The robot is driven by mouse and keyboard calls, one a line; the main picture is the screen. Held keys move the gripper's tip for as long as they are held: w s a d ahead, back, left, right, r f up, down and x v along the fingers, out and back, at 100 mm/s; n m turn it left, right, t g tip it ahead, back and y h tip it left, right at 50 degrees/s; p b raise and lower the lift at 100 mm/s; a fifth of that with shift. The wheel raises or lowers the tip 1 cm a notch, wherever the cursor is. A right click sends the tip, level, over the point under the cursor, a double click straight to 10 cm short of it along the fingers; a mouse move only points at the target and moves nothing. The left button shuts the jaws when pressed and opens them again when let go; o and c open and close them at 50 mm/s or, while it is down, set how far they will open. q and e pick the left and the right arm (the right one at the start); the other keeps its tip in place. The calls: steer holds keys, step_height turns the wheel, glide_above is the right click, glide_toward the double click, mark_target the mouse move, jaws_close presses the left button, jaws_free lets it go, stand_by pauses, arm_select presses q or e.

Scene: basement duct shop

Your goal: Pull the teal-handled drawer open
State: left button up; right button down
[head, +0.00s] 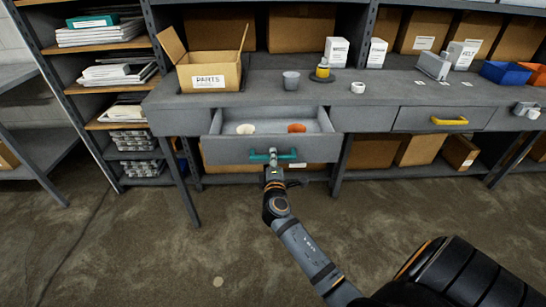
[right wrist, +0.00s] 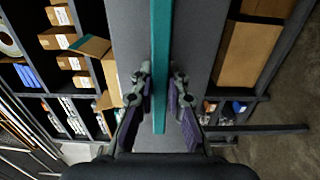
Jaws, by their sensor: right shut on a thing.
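The teal-handled drawer (head: 235,150) is pulled out from the grey workbench, and its inside shows. A white round item (head: 246,129) and an orange item (head: 297,128) lie in it. The teal handle (head: 288,155) is a bar on the drawer front. My right gripper (head: 273,170) is at the handle, reaching in from below. In the right wrist view the teal bar (right wrist: 160,60) runs between the two fingers of the right gripper (right wrist: 160,95), which are shut on it. My left gripper is not in view.
On the bench top (head: 270,100) stand an open parts box (head: 208,75), a grey cup (head: 291,80), a yellow spool (head: 323,68) and a white roll (head: 357,87). A yellow-handled drawer (head: 420,118) at right is closed. The floor (head: 120,240) in front is clear.

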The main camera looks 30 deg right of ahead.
steer(key=shift+s+a, duration=0.1)
steer(key=shift+s, duration=0.05)
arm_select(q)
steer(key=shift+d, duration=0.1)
arm_select(e)
steer(key=c, duration=1.3)
jaws_free()
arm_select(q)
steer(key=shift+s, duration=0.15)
arm_select(e)
steer(key=v, duration=0.7)
steer(key=shift+s+a, duration=0.15)
steer(key=shift+s, duration=0.05)
